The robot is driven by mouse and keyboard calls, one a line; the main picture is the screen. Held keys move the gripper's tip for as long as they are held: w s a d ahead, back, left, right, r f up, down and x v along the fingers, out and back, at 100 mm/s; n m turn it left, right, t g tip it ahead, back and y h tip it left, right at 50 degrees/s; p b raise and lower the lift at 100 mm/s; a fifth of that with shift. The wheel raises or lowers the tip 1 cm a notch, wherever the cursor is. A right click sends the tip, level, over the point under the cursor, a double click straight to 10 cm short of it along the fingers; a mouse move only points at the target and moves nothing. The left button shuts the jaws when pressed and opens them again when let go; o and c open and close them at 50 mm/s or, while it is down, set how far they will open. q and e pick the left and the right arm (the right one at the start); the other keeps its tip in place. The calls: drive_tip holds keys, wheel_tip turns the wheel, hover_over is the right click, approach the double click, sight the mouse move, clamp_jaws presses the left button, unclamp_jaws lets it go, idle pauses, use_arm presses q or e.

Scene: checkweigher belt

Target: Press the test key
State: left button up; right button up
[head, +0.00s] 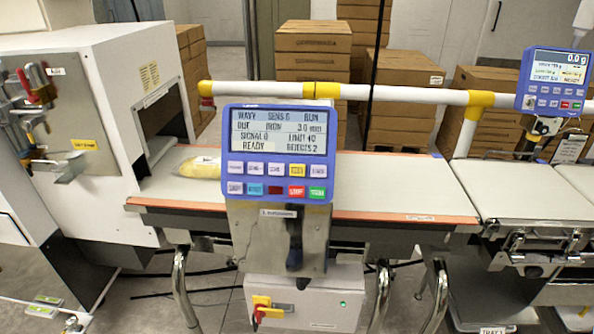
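The blue control panel (278,155) stands upright on a metal bracket in front of the belt, in the middle of the head view. Under the screen are two rows of keys. The top row has pale keys and one yellow key (297,170). The labels are too small to tell which is the test key. Neither gripper is in view.
A yellowish pack (200,167) lies on the belt (390,185), partly behind the panel. The white tunnel housing (115,110) stands at left. A second blue panel (553,80) is at right. A white and yellow rail (400,93) crosses behind the belt. A grey box with a red-yellow switch (268,308) sits below.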

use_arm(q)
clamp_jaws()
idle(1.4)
